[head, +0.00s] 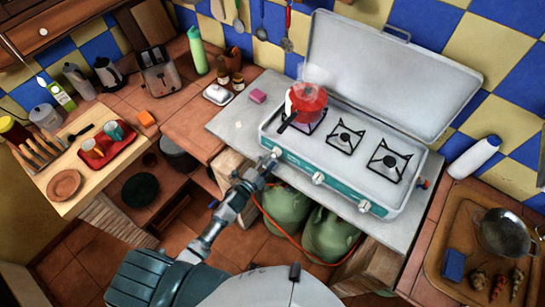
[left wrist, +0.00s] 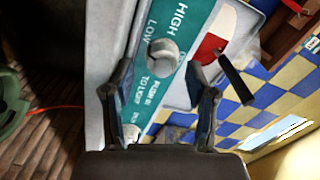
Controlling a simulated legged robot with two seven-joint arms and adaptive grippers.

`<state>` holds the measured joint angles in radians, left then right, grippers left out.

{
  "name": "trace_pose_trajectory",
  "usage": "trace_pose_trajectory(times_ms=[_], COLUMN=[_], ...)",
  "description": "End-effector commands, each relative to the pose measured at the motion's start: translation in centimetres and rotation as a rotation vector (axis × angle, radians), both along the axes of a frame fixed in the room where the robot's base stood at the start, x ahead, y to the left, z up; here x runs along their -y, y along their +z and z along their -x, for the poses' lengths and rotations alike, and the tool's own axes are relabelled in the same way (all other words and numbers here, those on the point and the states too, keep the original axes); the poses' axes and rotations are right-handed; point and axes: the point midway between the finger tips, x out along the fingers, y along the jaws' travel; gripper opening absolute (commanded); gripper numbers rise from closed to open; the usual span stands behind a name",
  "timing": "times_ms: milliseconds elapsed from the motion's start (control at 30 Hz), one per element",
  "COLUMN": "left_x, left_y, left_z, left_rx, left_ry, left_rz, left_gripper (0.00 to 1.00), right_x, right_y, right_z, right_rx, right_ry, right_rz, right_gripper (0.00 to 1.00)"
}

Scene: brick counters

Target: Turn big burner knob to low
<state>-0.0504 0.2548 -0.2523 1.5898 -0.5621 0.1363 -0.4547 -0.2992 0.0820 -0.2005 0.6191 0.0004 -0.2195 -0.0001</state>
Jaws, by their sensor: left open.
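The camp stove (head: 395,192) stands on a grey counter with its lid up and three knobs along its teal front. The left knob (head: 277,151) is beside my left gripper (head: 268,160), which reaches it from the front. In the left wrist view this round grey knob (left wrist: 162,54) lies between and just beyond the spread fingers of my left gripper (left wrist: 160,75). The teal panel (left wrist: 160,95) there reads HIGH, LOW and PUSH IN TO LIGHT. The fingers are open, and I cannot tell whether they touch the knob. The middle knob (head: 318,178) and right knob (head: 364,206) are clear. My right gripper is out of view.
A red pot (head: 306,100) sits on the left burner, its dark handle pointing toward the front. The other two burners are bare. Green gas bottles (head: 328,235) and an orange hose (head: 270,222) are under the counter.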

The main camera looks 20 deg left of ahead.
Motion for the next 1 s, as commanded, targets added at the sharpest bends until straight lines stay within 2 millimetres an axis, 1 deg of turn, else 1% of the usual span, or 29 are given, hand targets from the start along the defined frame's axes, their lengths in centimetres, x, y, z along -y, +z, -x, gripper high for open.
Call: trace_pose_trajectory(times_ms=[33, 200, 300, 400, 500, 600, 1000], left_x=[-0.4, -1.8, -2.4, -2.9, -3.2, -3.3, -3.3], left_y=[-0.4, -0.4, -0.2, -0.2, -0.1, 0.0, 0.0], left_z=[1.2, 4.9, 6.7, 8.0, 8.8, 9.1, 9.0], left_rx=[-0.008, -0.008, -0.005, -0.004, -0.002, 0.0, 0.0], left_ry=[0.0, 0.001, 0.0, 0.001, 0.001, 0.0, -0.001], left_rz=[-0.003, -0.001, 0.0, 0.001, 0.001, 0.001, 0.001], left_gripper=[0.62, 0.62, 0.62, 0.62, 0.62, 0.62, 0.62], right_x=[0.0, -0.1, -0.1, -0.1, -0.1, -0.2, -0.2], right_y=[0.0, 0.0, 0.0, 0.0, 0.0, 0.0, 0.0], right_z=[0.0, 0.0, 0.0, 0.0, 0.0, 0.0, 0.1], right_rx=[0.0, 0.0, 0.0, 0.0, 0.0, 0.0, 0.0], right_ry=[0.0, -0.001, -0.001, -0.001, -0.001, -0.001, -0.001], right_rz=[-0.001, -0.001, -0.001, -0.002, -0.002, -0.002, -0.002], right_gripper=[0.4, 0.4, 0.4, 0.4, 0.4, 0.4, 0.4])
